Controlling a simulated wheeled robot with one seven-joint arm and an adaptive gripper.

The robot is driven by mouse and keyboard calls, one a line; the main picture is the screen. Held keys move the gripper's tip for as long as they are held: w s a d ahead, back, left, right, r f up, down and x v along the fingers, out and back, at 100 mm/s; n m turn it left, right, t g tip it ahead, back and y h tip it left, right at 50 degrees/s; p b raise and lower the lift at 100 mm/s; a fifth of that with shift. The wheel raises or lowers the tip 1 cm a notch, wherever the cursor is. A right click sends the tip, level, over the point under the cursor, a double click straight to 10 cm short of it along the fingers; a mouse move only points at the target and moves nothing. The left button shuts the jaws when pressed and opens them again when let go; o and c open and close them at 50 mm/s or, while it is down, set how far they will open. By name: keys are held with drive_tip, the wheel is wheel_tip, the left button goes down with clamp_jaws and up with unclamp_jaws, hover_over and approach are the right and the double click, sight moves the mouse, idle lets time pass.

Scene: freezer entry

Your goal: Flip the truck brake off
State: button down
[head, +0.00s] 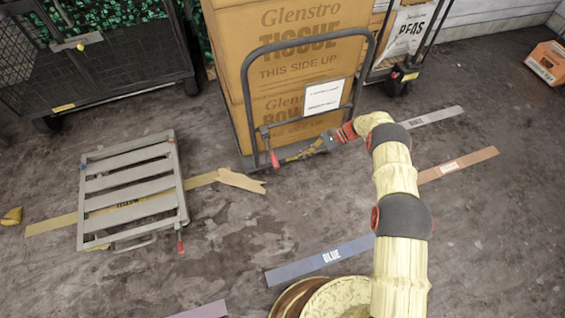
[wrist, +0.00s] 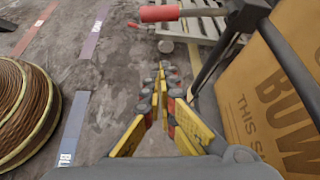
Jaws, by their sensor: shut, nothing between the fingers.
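The truck is a platform truck with a dark hoop handle (head: 245,88), loaded with tall cardboard boxes. Its brake lever (head: 274,159) has a red grip and hangs at the left post of the handle, low by the deck. In the wrist view the red grip (wrist: 160,13) lies across the top, beyond my fingertips. My gripper (head: 285,160) is shut and empty, low in front of the truck, just right of the lever. In the wrist view my fingertips (wrist: 161,68) meet, with a visible gap to the red grip.
A grey slatted platform (head: 130,190) with a small red-tipped lever lies left. Cardboard boxes (wrist: 275,85) stand close on the right in the wrist view. A black mesh cart (head: 95,55) is behind left. Floor strips, including a blue one (head: 320,258), lie flat. Open floor lies in front.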

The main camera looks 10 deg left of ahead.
sight(272, 153)
drive_tip(key=b+x, duration=0.3)
drive_tip(key=x, duration=0.8)
drive_tip(key=shift+s+d+r, duration=0.1)
drive_tip(key=shift+s+r, duration=0.05)
drive_tip(key=shift+r, duration=0.95)
drive_tip(key=shift+s+d+r, duration=0.15)
drive_tip(key=shift+s+r, duration=0.05)
drive_tip(key=shift+r, duration=0.9)
